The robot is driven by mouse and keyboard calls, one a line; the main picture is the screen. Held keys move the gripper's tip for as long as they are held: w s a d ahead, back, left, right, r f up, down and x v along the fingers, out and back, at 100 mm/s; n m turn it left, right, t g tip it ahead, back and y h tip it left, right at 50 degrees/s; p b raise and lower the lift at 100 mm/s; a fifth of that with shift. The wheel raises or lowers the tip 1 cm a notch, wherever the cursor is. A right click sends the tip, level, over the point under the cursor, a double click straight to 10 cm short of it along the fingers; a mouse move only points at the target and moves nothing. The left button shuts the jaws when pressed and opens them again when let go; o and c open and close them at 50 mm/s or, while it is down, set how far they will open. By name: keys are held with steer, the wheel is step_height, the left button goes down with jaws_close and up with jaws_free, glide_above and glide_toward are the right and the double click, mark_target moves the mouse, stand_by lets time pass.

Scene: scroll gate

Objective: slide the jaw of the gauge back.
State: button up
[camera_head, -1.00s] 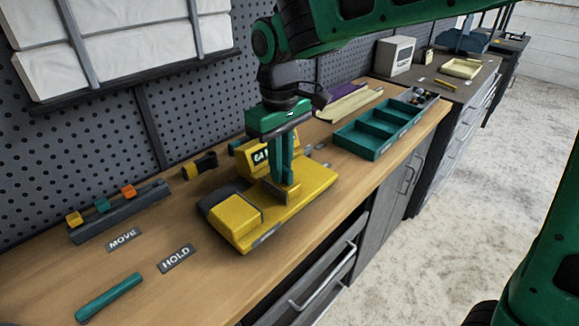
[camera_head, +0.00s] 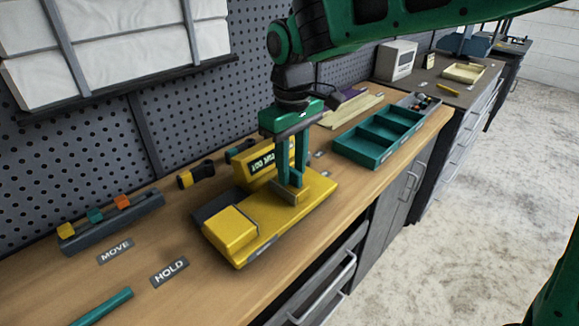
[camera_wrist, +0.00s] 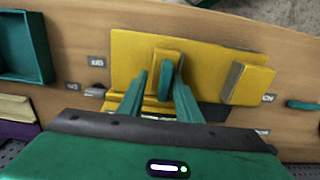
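The gauge's yellow base (camera_head: 312,205) lies on the wooden bench. A yellow block (camera_head: 231,230) is at its left end in the head view, and at the right in the wrist view (camera_wrist: 247,84). The yellow jaw (camera_wrist: 159,64) stands apart from this block, with a rounded teal tab on it. My gripper (camera_head: 291,184) points down over the jaw. In the wrist view its fingers (camera_wrist: 161,84) straddle the jaw, spread apart. The tab is close to the right finger, with a gap to the left finger; contact is unclear.
A teal tray (camera_head: 378,136) stands to the right. A dark rack (camera_head: 110,222) with coloured pieces and a teal rod (camera_head: 103,306) are at the left. A pegboard wall is behind.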

step_height(320, 180, up, 11)
stand_by(0.7)
steer(key=shift+d+f, duration=0.1)
steer(key=shift+f, duration=0.05)
steer(key=s+d+f+m, duration=0.2)
steer(key=d+m, duration=0.1)
steer(key=d, duration=0.7)
steer(key=s+d+f+m, duration=0.1)
steer(key=d+f+m, duration=0.15)
steer(key=d, duration=0.65)
steer(key=s+d+f+m, duration=0.1)
steer(key=s+d+m, duration=0.15)
steer(key=d, duration=0.75)
steer(key=s+d+f+m, duration=0.4)
steer(key=s+d+f, duration=0.1)
steer(key=s, duration=0.3)
steer(key=s+d+f+m, duration=0.4)
steer(key=s+d, duration=0.3)
steer(key=s, duration=0.2)
steer(key=shift+d+f, duration=0.3)
steer(key=shift+f, duration=0.1)
